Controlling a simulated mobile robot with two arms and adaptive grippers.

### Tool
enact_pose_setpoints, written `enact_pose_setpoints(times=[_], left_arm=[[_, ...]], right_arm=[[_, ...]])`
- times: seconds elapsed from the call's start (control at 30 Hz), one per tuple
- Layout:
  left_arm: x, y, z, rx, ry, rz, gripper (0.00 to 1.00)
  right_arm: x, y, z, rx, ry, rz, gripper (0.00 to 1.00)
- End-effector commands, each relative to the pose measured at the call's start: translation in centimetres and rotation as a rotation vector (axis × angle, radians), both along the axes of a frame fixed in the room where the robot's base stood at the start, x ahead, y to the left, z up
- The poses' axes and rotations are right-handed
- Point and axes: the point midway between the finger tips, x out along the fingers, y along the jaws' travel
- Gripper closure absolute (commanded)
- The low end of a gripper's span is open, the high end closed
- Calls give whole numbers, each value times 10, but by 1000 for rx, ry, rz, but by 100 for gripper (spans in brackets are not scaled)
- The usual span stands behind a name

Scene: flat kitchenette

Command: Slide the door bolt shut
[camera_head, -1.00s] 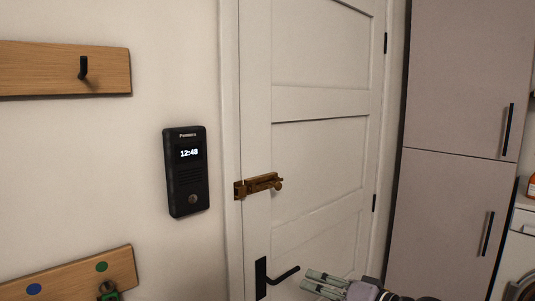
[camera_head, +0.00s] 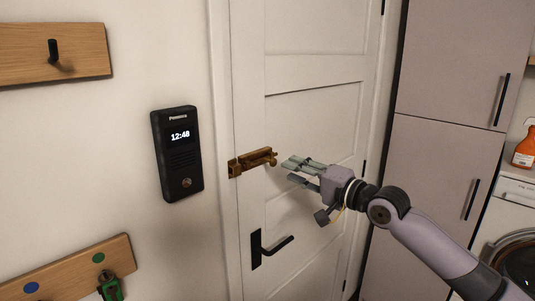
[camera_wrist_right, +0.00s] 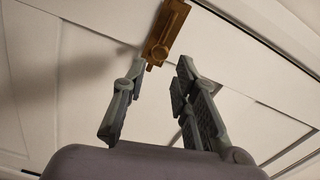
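The brass door bolt (camera_head: 254,161) is mounted on the white door (camera_head: 305,120) near its left edge, with its left end at the door frame. Its knob shows at the right end. In the right wrist view the bolt (camera_wrist_right: 166,33) lies ahead of the fingers, at the top of the picture. My right gripper (camera_head: 287,170) is just right of the bolt, apart from it. Its fingers are open with a clear gap and nothing between them. Whether the bolt's rod enters its keeper is too small to tell. My left gripper is not in view.
A black door handle (camera_head: 272,249) sits below the bolt. A black intercom (camera_head: 177,153) hangs on the wall to the left. Wooden boards (camera_head: 55,65) are on the wall further left. Tall cabinets (camera_head: 450,120) stand at the right.

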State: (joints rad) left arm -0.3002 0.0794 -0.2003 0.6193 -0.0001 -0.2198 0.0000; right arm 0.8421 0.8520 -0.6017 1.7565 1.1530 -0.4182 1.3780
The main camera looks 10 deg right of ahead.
Motion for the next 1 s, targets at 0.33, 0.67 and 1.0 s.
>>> enact_pose_setpoints(times=[0.33,0.67,1.0], left_arm=[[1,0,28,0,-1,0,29],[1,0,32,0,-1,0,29],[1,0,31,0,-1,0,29]], right_arm=[[60,41,4,-3,-2,0,74],[81,54,0,-3,-1,0,74],[81,54,-1,-3,-1,0,80]])
